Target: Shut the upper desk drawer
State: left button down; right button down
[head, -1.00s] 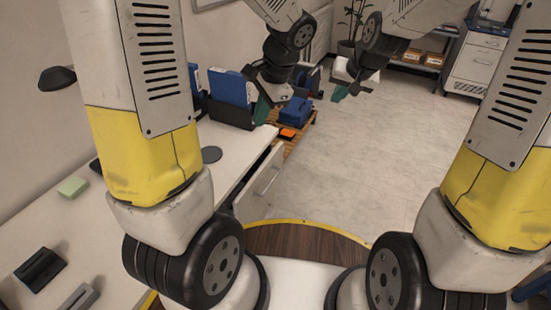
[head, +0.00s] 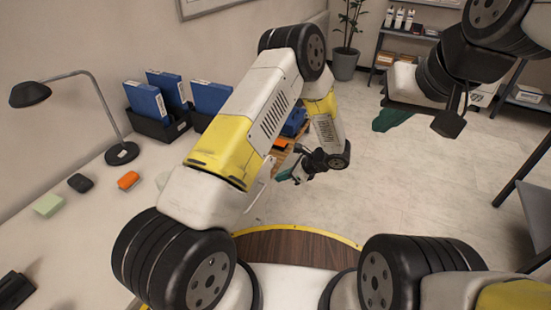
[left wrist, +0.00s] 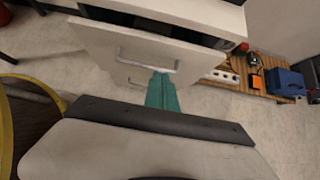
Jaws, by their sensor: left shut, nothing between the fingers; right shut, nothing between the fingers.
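In the left wrist view the white upper desk drawer (left wrist: 105,48) stands pulled out, with a dark gap between its front and the desk top. Its pale bar handle (left wrist: 147,64) is near the middle of the front. My left gripper (left wrist: 162,92), with teal fingers, is shut and empty, and its tips appear close to the handle; I cannot tell whether they touch. In the head view my left gripper (head: 284,176) is beyond the desk's right side, and my arm hides most of the drawer. My right gripper (head: 392,119) is shut and empty, raised over the floor.
The white desk (head: 100,235) carries a lamp (head: 122,153), blue binders (head: 147,100), an orange item (head: 128,181) and a green block (head: 48,205). A wooden pallet (left wrist: 262,82) with a blue case (left wrist: 285,82) lies beyond the drawer. Open floor is at right.

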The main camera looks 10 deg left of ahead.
pick_arm(q)
jog(key=w+a+f, duration=0.3)
jog(key=a+f, duration=0.3)
jog(key=a, duration=0.3)
jog(key=shift+w+a+f, duration=0.15)
jog(key=shift+w+a, duration=0.1)
jog(key=shift+a, duration=0.15)
jog(key=shift+w+a, duration=0.25)
jog(key=shift+a, duration=0.45)
jog(key=shift+w+a, duration=0.3)
jog(key=shift+a, duration=0.4)
jog(key=shift+w+a, duration=0.25)
jog(key=shift+a, duration=0.45)
